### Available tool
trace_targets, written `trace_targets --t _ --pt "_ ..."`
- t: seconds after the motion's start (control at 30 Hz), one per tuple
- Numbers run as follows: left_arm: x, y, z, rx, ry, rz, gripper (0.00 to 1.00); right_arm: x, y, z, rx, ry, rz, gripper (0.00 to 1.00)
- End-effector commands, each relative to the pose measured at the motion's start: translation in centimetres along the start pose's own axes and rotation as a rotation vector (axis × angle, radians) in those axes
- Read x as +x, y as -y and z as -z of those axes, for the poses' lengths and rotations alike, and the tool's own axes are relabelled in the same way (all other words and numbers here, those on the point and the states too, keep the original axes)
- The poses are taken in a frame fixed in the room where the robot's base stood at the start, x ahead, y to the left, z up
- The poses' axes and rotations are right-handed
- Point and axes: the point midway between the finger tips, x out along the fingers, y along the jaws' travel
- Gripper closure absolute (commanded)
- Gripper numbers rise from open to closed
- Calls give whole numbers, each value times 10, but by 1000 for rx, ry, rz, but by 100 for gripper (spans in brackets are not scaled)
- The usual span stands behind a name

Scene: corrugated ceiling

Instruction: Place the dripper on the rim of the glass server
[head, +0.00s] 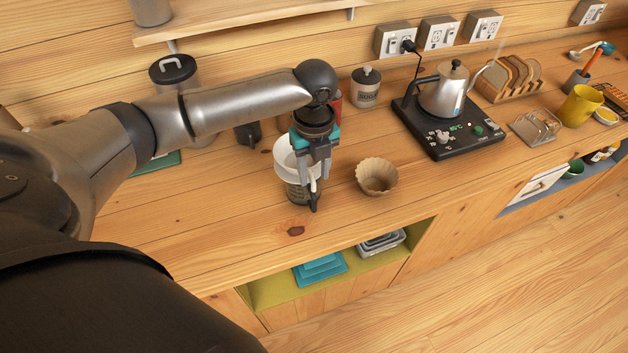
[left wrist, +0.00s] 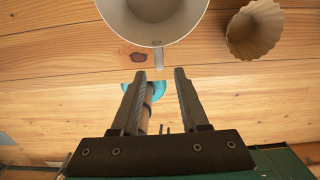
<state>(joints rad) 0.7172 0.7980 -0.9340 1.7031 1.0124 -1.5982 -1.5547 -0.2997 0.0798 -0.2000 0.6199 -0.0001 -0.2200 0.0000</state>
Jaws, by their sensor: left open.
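The white dripper (head: 284,156) sits over the glass server (head: 297,194) in the head view, appearing to rest on its rim; my gripper hides part of the contact. In the left wrist view the dripper (left wrist: 185,28) is at the top, its handle pointing down toward my fingers. My left gripper (head: 313,188) is beside the dripper on its right side. The left wrist view shows the left gripper (left wrist: 160,78) open, with the handle's end just beyond and between the fingertips. Nothing is held. My right gripper is out of view.
A paper filter (head: 377,177) stands right of the server. A kettle (head: 446,92) sits on a black scale-like base (head: 450,134). A sugar canister (head: 366,90) stands behind. The counter (head: 240,225) is clear in front, with its edge close by.

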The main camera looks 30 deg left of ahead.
Motion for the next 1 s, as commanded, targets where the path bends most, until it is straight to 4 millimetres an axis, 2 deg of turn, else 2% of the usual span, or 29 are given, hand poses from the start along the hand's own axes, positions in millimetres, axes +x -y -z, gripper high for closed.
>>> trace_targets --t 0.03,0.2,0.4,0.57,1.0 --pt "-13 1 0 2 2 4 56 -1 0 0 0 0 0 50" --pt "-48 0 0 1 2 2 56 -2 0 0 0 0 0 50" --pt "-72 0 0 0 -1 1 56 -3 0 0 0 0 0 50" --pt "-78 0 0 0 -1 0 56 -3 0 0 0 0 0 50" --pt "-77 0 0 0 -1 -1 56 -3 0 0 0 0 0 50"
